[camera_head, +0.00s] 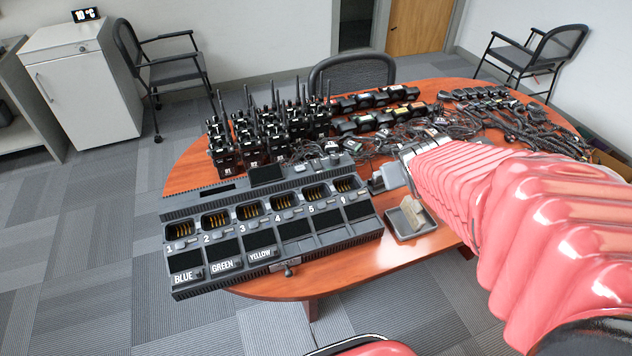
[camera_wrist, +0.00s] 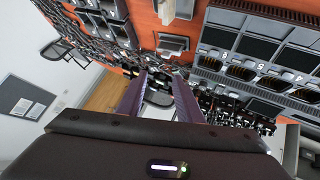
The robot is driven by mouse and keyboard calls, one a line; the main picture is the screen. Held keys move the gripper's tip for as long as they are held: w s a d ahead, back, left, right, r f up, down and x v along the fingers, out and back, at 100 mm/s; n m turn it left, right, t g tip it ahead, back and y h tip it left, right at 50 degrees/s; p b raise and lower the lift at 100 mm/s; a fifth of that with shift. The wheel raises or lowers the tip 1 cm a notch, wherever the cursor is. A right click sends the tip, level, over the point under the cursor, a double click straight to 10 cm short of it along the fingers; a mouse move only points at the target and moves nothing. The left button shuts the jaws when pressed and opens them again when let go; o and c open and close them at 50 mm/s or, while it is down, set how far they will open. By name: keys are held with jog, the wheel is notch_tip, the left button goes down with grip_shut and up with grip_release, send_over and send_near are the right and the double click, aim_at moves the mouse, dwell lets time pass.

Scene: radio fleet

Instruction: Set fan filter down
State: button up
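A dark square panel (camera_head: 267,175) lies at the back edge of the multi-slot charger (camera_head: 335,241); it may be the fan filter, but I cannot be sure. In the wrist view the charger (camera_wrist: 262,52) fills the upper right. My gripper (camera_wrist: 163,77) shows there with its two dark purple fingers apart. Background shows through the gap, and I see nothing held between them. In the head view my red-sleeved arm reaches in from the right over the table, and the fingertips are not clear.
A grey tray (camera_head: 411,235) with a pale item stands right of the charger, near the table's front edge. Behind are several upright radios (camera_head: 250,150), tangled cables (camera_head: 370,150) and more chargers (camera_head: 388,97). A bare strip of table (camera_head: 340,274) shows in front.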

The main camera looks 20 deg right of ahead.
jog(key=s+a+r+y, duration=0.1)
jog(key=s+a, duration=0.3)
jog(key=a, duration=0.3)
jog(key=s+a+r+g+y, duration=0.1)
jog(key=s+a, duration=0.3)
jog(key=a, duration=0.4)
jog(key=s+a+r+g+y, duration=0.1)
jog(key=s+a+r+y, duration=0.1)
jog(key=a, duration=0.5)
jog(key=shift+s+a+r+n+y, duration=0.2)
jog(key=shift+s+n+y, duration=0.25)
jog(key=shift+s, duration=0.7)
jog(key=shift+d, duration=0.1)
